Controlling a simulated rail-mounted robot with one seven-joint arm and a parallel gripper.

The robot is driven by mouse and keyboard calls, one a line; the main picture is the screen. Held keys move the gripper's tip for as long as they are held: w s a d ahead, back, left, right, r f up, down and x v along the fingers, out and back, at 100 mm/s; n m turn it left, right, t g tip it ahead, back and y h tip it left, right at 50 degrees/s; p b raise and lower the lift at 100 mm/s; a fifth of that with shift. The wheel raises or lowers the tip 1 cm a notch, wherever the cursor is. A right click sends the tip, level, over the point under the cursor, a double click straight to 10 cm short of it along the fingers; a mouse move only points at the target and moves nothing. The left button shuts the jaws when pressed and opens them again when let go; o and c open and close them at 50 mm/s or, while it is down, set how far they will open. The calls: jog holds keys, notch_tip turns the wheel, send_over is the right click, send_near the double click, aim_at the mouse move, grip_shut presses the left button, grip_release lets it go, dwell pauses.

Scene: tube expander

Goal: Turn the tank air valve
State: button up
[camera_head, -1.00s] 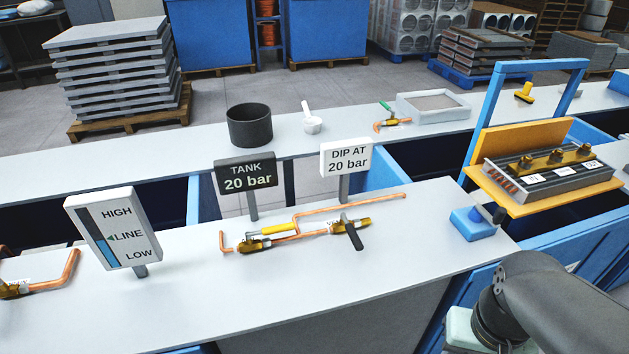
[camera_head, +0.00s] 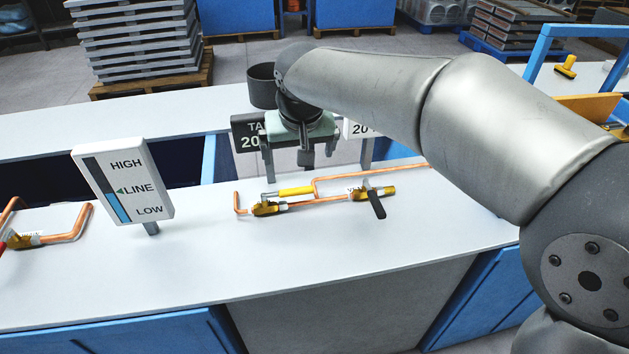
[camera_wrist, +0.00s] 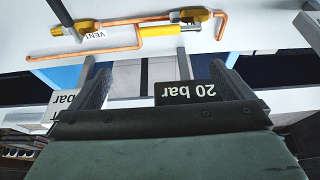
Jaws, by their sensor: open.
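A copper pipe assembly lies on the white bench with two brass valves. The left valve (camera_head: 268,209) has a yellow lever (camera_head: 295,191) lying along the pipe; the lever also shows in the wrist view (camera_wrist: 163,30). The right valve (camera_head: 360,194) has a black lever (camera_head: 376,205) crossing the pipe, with a "VENT" label beside it in the wrist view. My gripper (camera_head: 304,152) is open and empty, above and behind the pipes. In the wrist view its fingers (camera_wrist: 158,70) are spread, apart from both levers. It partly hides the dark "TANK 20 bar" sign (camera_head: 247,138).
A white "DIP AT 20 bar" sign (camera_head: 358,131) is mostly hidden by my arm. A HIGH/LINE/LOW gauge (camera_head: 122,184) stands left. More copper pipe (camera_head: 75,224) lies at the far left. The bench front is clear.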

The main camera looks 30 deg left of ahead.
aim_at(297, 190)
jog(key=x, duration=1.7)
jog(key=shift+w+p, duration=0.1)
jog(key=shift+p, duration=0.3)
jog(key=shift+c, duration=0.3)
jog(key=c, duration=1.2)
jog(key=shift+c, duration=0.3)
